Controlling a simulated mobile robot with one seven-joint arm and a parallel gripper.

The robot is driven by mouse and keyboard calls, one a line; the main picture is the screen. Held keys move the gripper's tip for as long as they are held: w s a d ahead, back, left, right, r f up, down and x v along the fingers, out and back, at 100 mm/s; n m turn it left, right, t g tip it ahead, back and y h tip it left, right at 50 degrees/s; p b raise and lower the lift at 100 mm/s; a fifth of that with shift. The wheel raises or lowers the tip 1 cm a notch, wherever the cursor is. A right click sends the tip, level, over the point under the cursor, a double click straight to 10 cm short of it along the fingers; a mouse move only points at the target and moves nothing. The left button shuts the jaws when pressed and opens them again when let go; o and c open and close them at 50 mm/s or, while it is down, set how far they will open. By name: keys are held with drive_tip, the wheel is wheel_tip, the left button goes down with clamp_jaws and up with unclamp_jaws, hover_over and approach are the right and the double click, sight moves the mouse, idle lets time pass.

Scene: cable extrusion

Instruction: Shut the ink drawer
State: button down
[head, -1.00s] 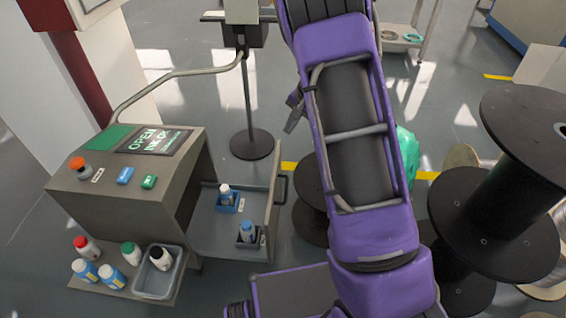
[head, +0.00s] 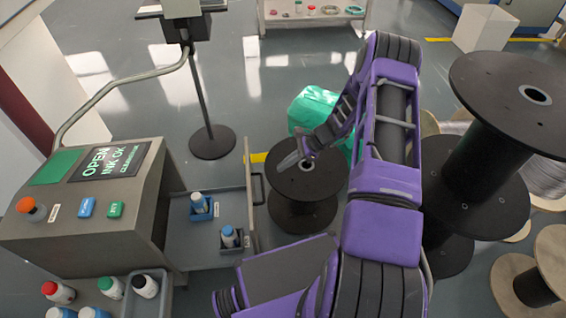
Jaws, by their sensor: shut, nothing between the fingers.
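The ink drawer (head: 190,251) stands pulled out from the right side of the grey printer cabinet (head: 103,213). Its upright front panel (head: 250,205) faces right and carries a dark handle (head: 263,189). My gripper (head: 287,162) is shut and empty. It appears just to the right of the handle and a little farther back in the picture, apart from it. It appears above a black spool.
Black spools stand at centre (head: 303,195) and, stacked, at right (head: 485,150). A green bag (head: 313,106) lies behind my arm. A round-based stand (head: 212,142) is behind the drawer. Ink bottles and a grey tray (head: 150,293) are at lower left.

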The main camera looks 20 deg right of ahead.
sight(263, 188)
drive_tip(key=a+f, duration=0.1)
drive_tip(key=a, duration=0.1)
drive_tip(key=w+a+f, duration=0.1)
drive_tip(key=a+f, duration=0.1)
drive_tip(key=a, duration=0.1)
drive_tip(key=a+f, duration=0.1)
drive_tip(key=a, duration=0.1)
drive_tip(key=shift+w+a+f, duration=0.25)
drive_tip(key=shift+w+a, duration=0.1)
drive_tip(key=shift+a, duration=0.35)
drive_tip(key=shift+a, duration=0.15)
